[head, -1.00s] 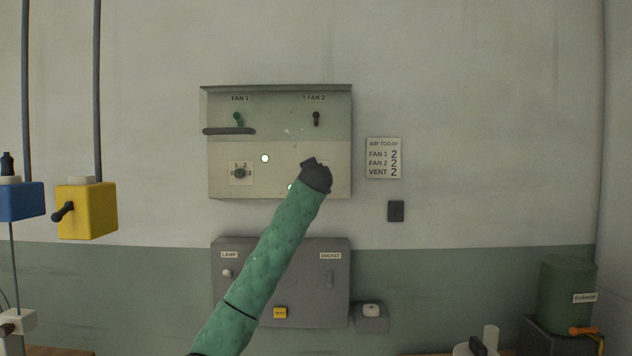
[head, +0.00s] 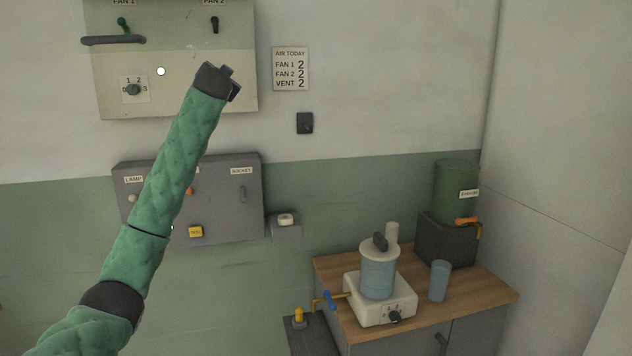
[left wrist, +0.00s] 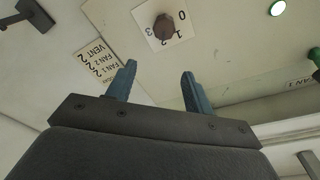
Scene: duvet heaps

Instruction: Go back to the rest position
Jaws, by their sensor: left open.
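My left gripper (head: 232,82) is in front of the beige fan panel (head: 108,70), near its lower right part in the head view. In the left wrist view the gripper (left wrist: 160,88) is open, with two blue fingers apart and nothing between them. The panel's rotary knob (left wrist: 164,27) shows upside down beyond the fingers. My green-sleeved left arm covers part of the panel and of the grey box below. My right gripper is not in view.
The grey lamp and socket box (head: 225,200) is on the wall below. A wooden counter (head: 480,291) at lower right holds a blender (head: 379,276), a cup (head: 439,281) and a green container (head: 456,193).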

